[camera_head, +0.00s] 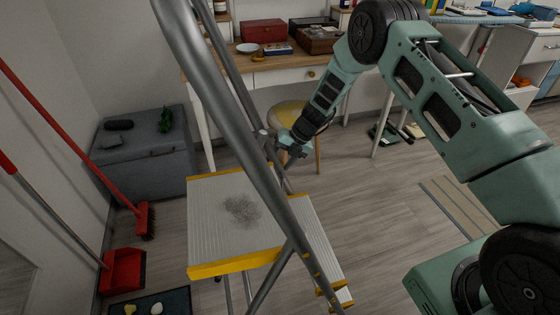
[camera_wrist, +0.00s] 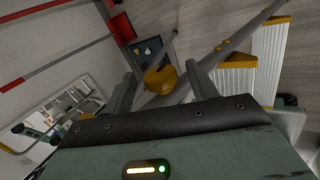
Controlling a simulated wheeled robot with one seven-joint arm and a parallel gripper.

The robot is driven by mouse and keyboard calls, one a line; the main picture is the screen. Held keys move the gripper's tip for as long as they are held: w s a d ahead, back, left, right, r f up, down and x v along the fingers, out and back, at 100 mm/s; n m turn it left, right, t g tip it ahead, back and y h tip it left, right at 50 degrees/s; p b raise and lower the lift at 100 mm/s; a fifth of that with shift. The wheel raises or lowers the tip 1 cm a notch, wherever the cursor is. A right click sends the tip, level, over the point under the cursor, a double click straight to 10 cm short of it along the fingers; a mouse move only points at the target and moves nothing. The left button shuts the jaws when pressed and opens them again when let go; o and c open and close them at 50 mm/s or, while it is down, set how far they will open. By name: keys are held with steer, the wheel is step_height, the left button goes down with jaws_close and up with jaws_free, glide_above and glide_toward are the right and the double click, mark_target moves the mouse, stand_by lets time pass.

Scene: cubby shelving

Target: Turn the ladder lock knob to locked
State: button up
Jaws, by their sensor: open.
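The stepladder (camera_head: 235,120) stands with its grey metal rails leaning across the head view and a ribbed, yellow-edged platform (camera_head: 210,200). In the wrist view, a yellow-orange rounded knob (camera_wrist: 160,79) shows beside a grey rail, between the two fingers of my gripper. My gripper (camera_head: 272,141) is open beside the ladder rail. Whether the fingers touch the knob cannot be told. In the head view I cannot make out the knob near the rail and gripper. The knob's lock position is not readable.
A yellow stool (camera_head: 292,113) and a wooden desk (camera_head: 270,72) stand behind the ladder. A grey storage bench (camera_head: 150,165), red broom (camera_head: 146,220) and red dustpan (camera_head: 122,270) are at left. Open floor (camera_head: 370,220) lies right of the ladder.

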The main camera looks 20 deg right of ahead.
jaws_close()
steer(key=shift+y, duration=0.3)
steer(key=shift+d+f+y+b, duration=0.15)
steer(key=shift+y+b, duration=0.1)
steer(key=shift+y, duration=0.35)
steer(key=shift+d+f+y+b, duration=0.15)
steer(key=shift+y+b, duration=0.1)
steer(key=shift+y, duration=0.35)
steer(key=y+b, duration=0.1)
steer(key=y, duration=0.1)
steer(key=f+y+b, duration=0.1)
steer(key=y+b, duration=0.1)
steer(key=shift+d+t+y, duration=0.1)
steer(key=shift+t+y, duration=0.2)
steer(key=y+b, duration=0.2)
steer(key=b, duration=0.1)
steer(key=y+b, duration=0.2)
steer(key=shift+f+m, duration=0.3)
steer(key=shift+m, duration=0.1)
steer(key=y+b, duration=0.2)
steer(key=shift+r+b, duration=0.1)
steer(key=shift+b, duration=0.3)
